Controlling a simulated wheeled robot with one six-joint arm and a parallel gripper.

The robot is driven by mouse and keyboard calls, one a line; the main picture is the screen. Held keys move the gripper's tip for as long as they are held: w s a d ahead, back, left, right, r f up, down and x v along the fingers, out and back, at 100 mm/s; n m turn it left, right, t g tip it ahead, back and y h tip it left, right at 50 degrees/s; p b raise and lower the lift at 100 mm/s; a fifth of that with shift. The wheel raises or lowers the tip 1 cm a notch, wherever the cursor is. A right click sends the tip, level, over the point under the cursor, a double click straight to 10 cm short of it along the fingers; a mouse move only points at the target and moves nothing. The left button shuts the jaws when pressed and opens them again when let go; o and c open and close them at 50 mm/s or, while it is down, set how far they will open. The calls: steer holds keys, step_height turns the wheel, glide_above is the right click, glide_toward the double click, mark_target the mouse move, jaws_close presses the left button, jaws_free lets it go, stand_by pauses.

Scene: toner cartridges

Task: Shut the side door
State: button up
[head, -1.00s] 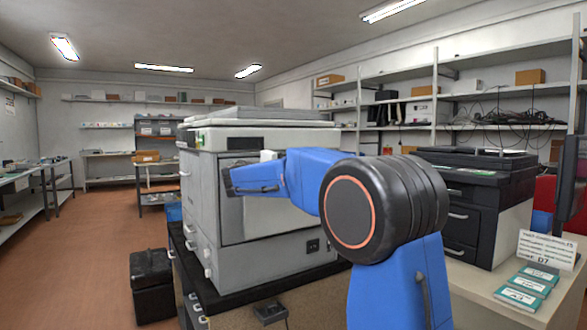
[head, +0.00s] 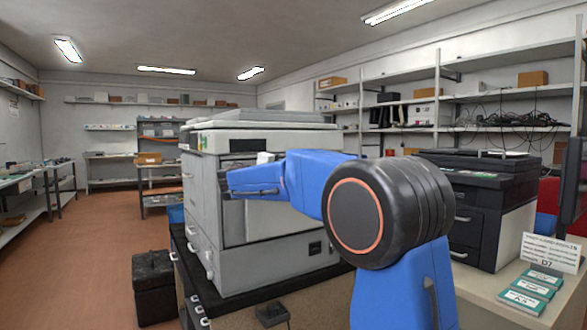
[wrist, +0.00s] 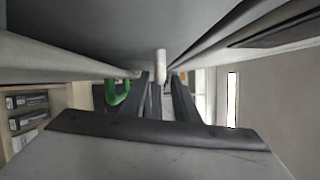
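The large grey-white printer (head: 210,205) stands on a dark-topped cabinet ahead of me. A flat grey panel, which looks like its side door (head: 262,223), faces me. My blue arm covers its upper part, so I cannot tell how far it stands open. In the wrist view the two dark fingers of my gripper (wrist: 161,76) are a little apart. A small pale peg (wrist: 160,62) shows at the gap between their tips; I see no clear grip on it. Pale panels lie close on both sides.
A black printer (head: 490,200) stands on the right-hand bench with small teal boxes (head: 530,288) and a sign (head: 548,252). A black case (head: 153,285) stands on the floor at left. The brown floor further left is clear. A green loop (wrist: 118,93) shows in the wrist view.

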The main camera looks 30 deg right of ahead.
steer(key=r+v, duration=0.1)
steer(key=v, duration=1.4)
steer(key=shift+f, duration=0.45)
steer(key=shift+a, duration=0.15)
steer(key=s+d+f+m+g+y, duration=0.2)
steer(key=s+d+f+m+y, duration=0.2)
steer(key=s+f+m, duration=0.6)
steer(key=s+d+f+m+g+y, duration=0.2)
steer(key=s+d+f+m+y, duration=0.25)
steer(key=s+f+m, duration=0.65)
steer(key=s+a+f+m+y, duration=0.4)
steer(key=s+f+m, duration=0.3)
steer(key=s+m, duration=0.2)
steer(key=s+a+f+m+y, duration=0.4)
steer(key=s+a+f+m, duration=0.2)
steer(key=s, duration=0.7)
steer(key=shift+f+m, duration=1.35)
steer(key=shift+m, duration=0.45)
